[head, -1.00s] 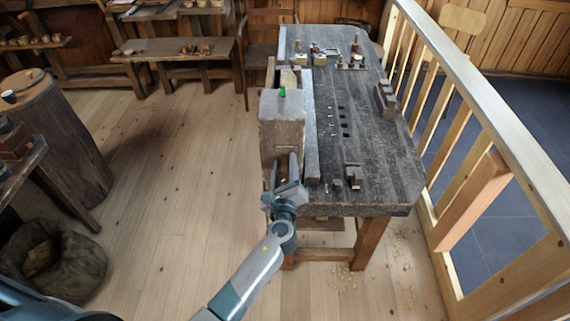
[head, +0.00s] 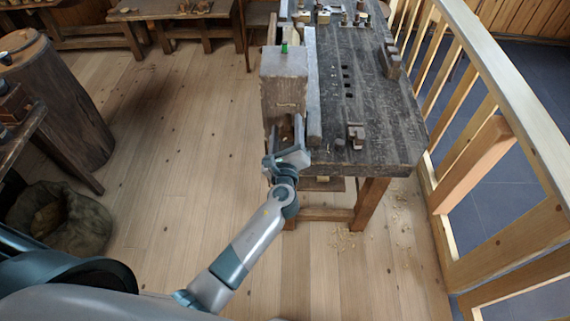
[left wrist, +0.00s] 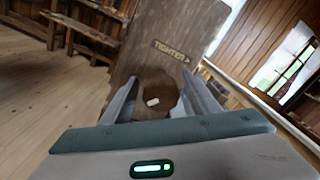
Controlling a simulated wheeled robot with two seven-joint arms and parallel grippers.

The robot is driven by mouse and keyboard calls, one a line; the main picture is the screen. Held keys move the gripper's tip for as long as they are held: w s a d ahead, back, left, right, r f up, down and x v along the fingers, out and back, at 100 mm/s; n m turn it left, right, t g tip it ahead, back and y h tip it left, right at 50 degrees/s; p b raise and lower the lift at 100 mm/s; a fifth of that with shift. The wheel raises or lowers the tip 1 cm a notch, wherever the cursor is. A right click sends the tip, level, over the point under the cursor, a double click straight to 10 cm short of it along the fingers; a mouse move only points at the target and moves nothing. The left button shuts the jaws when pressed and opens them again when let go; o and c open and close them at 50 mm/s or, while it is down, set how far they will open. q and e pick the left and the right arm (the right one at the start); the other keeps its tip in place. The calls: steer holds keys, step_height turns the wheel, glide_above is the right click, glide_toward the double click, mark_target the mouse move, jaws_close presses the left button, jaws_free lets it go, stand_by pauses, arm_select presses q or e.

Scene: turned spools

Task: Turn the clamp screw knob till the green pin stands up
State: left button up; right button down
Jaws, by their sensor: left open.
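The clamp is a big wooden block (head: 284,82) at the left side of the workbench. Its short green pin (head: 284,48) shows upright on the block's top. The clamp screw knob (left wrist: 155,88) is a round brown piece with a pale mark, below the word "TIGHTER" and an arrow pointing right on the block's face. My left gripper (head: 285,133) is at the block's near face. In the left wrist view its open fingers (left wrist: 160,97) stand either side of the knob; I cannot tell whether they touch it. My right gripper is not in view.
The dark workbench (head: 375,125) carries a small wooden piece (head: 356,135) near its front edge and several items at its far end. A pale wooden railing (head: 500,75) runs along the right. A dark sack (head: 62,220) lies at the left. The floor between is mostly clear.

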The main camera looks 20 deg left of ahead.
arm_select(q)
steer(key=b+v, duration=0.4)
steer(key=v, duration=1.2)
steer(key=shift+f, duration=0.1)
stand_by(0.4)
steer(key=s+f+n+g+h+b, duration=0.1)
steer(key=s+f+n+g, duration=0.25)
steer(key=f, duration=1.05)
steer(key=s+f+n+g+h, duration=0.25)
steer(key=s+f, duration=0.25)
steer(key=f, duration=1)
steer(key=s+f+n+g+h+b, duration=0.1)
steer(key=s+f+n+g, duration=0.2)
steer(key=f, duration=1.1)
steer(key=s+a+f+n+g, duration=0.2)
steer(key=s+f, duration=0.4)
steer(key=s, duration=0.5)
steer(key=s+a+f+n+g+b, duration=0.1)
steer(key=s+a+f+n+g, duration=0.2)
steer(key=s, duration=0.8)
steer(key=s+a+f+n+g, duration=0.2)
steer(key=s+a+f+n, duration=0.3)
steer(key=s+f+n, duration=0.4)
step_height(320, 180, down, 2)
steer(key=shift+s+a+f, duration=0.1)
steer(key=shift+s+a, duration=0.2)
steer(key=shift+s, duration=0.9)
